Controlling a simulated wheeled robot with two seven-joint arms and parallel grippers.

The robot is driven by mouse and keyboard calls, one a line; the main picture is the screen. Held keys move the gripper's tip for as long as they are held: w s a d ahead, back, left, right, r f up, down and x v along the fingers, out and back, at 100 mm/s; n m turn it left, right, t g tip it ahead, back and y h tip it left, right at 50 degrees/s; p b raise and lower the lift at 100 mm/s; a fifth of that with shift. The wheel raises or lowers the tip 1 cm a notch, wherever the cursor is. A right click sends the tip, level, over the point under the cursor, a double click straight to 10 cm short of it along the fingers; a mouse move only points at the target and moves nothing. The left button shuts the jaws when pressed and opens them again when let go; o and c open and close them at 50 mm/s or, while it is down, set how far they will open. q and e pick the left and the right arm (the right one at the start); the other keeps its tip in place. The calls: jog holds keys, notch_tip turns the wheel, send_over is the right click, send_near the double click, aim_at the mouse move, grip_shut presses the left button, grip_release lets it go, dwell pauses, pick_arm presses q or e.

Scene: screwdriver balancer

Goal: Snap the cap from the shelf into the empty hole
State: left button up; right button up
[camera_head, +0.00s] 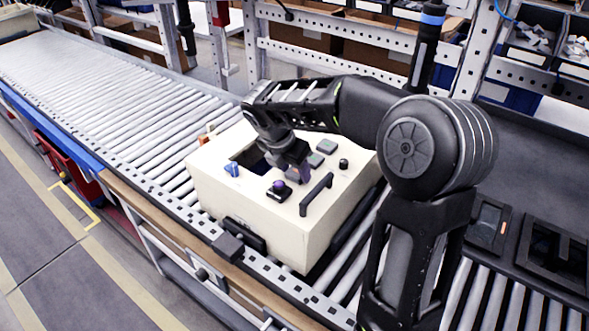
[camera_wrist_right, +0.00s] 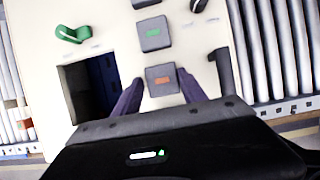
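The cream control box (camera_head: 283,235) stands on the roller conveyor. In its top is a dark rectangular opening (camera_wrist_right: 90,92), left of my right gripper in the wrist view. My right gripper (camera_head: 297,172) reaches down over the panel. Its two purple-tinted fingers (camera_wrist_right: 162,88) stand on either side of a grey square cap with an orange mark (camera_wrist_right: 162,79). The cap lies in line with a grey cap with a green mark (camera_wrist_right: 154,33). A narrow strip of panel shows beside the cap, and contact with the fingers is hard to judge. My left gripper is out of view.
The panel also carries a blue switch (camera_head: 232,169), a black-based purple knob (camera_head: 278,190), a small black knob (camera_head: 343,163) and a black handle (camera_head: 316,194). A grey fixture with an orange mark (camera_head: 490,223) lies at right beside a black tray (camera_head: 553,250).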

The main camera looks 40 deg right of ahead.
jog(key=shift+o, duration=0.7)
jog(key=shift+s+a+f+g, duration=0.15)
jog(key=shift+s+f, duration=0.15)
jog(key=shift+f, duration=0.3)
jog(key=shift+s+d+f+g, duration=0.15)
jog(key=shift+s+f, duration=0.1)
jog(key=shift+f, duration=0.3)
jog(key=shift+a, duration=0.1)
jog(key=shift+r, duration=0.1)
jog(key=shift+w+a+r, duration=0.1)
jog(key=shift+r, duration=0.5)
jog(key=v, duration=0.8)
jog(key=shift+w+r, duration=0.25)
jog(key=shift+r, duration=0.1)
jog(key=shift+d, duration=0.25)
jog(key=shift+c, duration=0.5)
